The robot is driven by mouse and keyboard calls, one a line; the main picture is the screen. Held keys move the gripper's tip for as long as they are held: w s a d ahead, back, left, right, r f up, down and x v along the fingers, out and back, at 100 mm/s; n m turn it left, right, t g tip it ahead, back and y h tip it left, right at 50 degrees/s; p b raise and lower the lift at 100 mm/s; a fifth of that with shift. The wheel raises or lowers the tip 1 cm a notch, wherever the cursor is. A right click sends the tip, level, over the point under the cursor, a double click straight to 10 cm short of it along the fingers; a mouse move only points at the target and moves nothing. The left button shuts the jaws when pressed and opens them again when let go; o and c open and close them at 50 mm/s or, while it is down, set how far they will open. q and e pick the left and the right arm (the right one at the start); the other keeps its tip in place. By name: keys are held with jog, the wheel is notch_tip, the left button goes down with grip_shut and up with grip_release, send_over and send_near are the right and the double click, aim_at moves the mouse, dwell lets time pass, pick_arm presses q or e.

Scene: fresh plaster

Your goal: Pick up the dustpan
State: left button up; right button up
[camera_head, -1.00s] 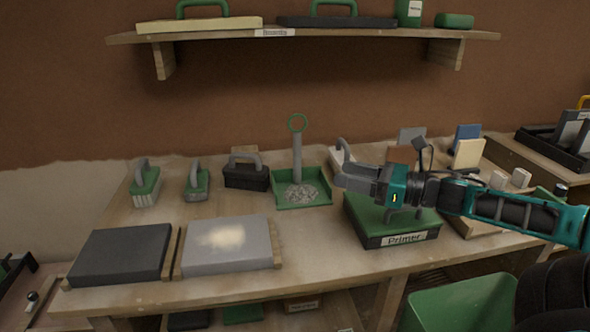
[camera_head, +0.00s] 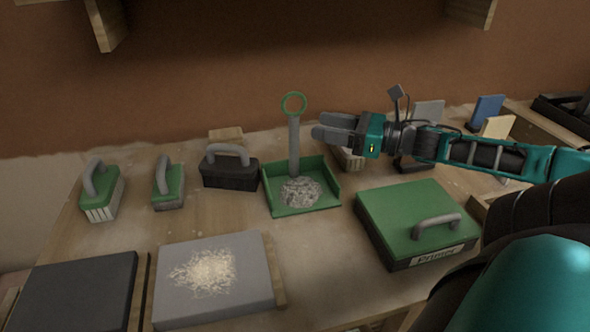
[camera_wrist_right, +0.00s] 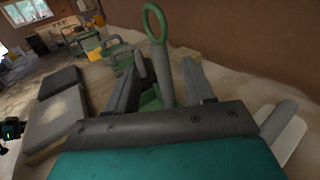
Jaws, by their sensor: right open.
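The dustpan (camera_head: 294,147) stands on the workbench in the middle of the head view. It has a green tray, an upright grey handle and a green ring on top. A heap of grey debris (camera_head: 300,192) lies in its tray. My right gripper (camera_head: 319,127) is open and empty, just right of the upper handle. In the right wrist view the handle (camera_wrist_right: 161,62) shows beyond and between the two spread fingers (camera_wrist_right: 160,85). I cannot tell whether a finger touches it. My left gripper is not in the head view.
A grey board (camera_head: 215,300) with a pale patch and a dark board (camera_head: 80,295) lie in front.

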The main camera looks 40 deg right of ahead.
aim_at(295, 176)
notch_tip(295, 176, down, 6)
jog(key=b, duration=0.3)
jog(key=shift+f, duration=0.2)
jog(key=shift+w+a+f, duration=0.15)
jog(key=shift+w, duration=0.1)
jog(key=shift+b+x, duration=0.6)
jog(key=shift+x, duration=0.2)
jog(key=b+x, duration=0.3)
jog(key=x, duration=0.1)
jog(key=shift+b, duration=0.3)
jog(key=shift+w+a+b, duration=0.3)
jog(key=shift+w, duration=0.2)
jog(key=shift+w+r, duration=0.1)
jog(key=shift+r, duration=0.15)
grip_shut()
